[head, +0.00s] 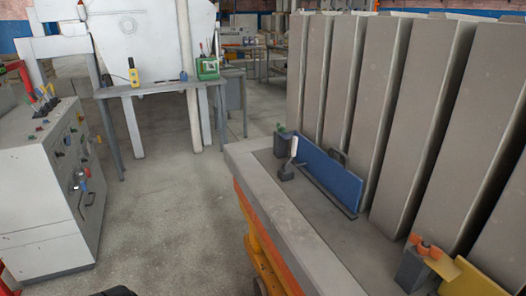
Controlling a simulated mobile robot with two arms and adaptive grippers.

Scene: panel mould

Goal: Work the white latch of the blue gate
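The blue gate (330,178) is a long, low blue panel standing on edge on the grey bench top, right of the picture's middle. The white latch (294,147) is a small upright white piece at the gate's far left end. It sits close to a dark grey block (283,147), and I cannot tell whether they touch. A dark curved handle (338,156) shows behind the gate's top edge. Neither of my grippers shows in the head view.
Tall grey panels (395,105) stand in a row behind the gate. A grey block with an orange handle (424,250) and a yellow plate (470,278) are at lower right. A control cabinet (45,215) stands at left. Open floor (175,215) lies between cabinet and bench.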

